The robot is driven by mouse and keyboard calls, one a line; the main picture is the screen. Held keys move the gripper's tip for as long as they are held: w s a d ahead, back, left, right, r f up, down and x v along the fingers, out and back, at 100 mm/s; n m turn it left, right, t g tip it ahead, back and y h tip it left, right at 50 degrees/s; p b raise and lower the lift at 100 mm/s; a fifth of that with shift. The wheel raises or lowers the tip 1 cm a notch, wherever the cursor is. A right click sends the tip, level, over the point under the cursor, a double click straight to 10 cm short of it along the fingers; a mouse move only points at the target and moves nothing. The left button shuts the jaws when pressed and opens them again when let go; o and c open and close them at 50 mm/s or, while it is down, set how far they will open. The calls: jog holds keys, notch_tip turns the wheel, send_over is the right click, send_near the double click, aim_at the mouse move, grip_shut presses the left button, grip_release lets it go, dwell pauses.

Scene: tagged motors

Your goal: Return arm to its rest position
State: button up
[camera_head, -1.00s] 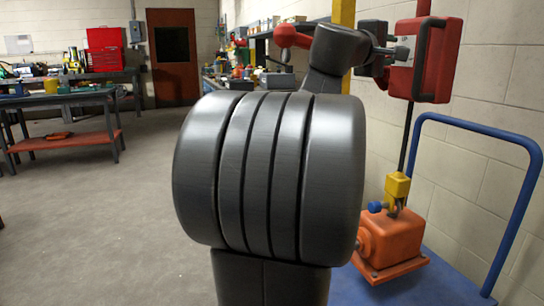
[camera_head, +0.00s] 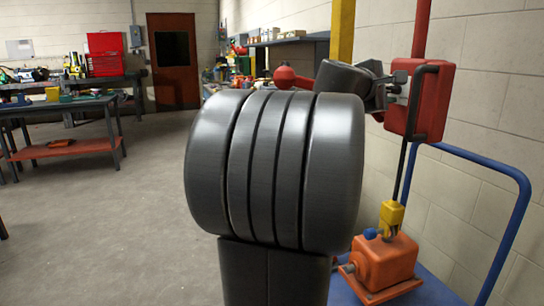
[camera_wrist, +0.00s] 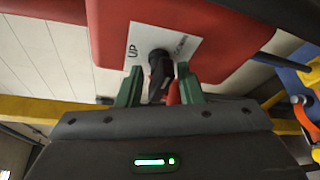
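My gripper (camera_wrist: 158,82) shows in the wrist view with two green fingers apart. A black lever or knob (camera_wrist: 158,68) stands between the fingers, with visible gaps on both sides. It sits on a white label plate (camera_wrist: 190,45) reading "UP", with a second word partly hidden. The plate is on a red control box (camera_wrist: 240,35), which also shows in the head view (camera_head: 437,100). In the head view, my arm reaches to this box, and the fingertips are too small to judge there.
An orange motor (camera_head: 385,267) with a yellow hook block (camera_head: 391,217) sits on a blue cart (camera_head: 518,220) below the box. A black line runs up from the hook. A wall is close on the right. Workbenches (camera_head: 65,148) stand far left; the floor (camera_head: 110,240) left is open.

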jog(key=shift+r+n+g+p, duration=0.2)
jog(key=shift+n+g+p, duration=0.7)
jog(key=shift+p, duration=1.95)
jog(key=shift+n, duration=0.4)
jog(key=shift+f+p, duration=0.25)
jog(key=shift+p, duration=0.35)
jog(key=shift+s, duration=0.1)
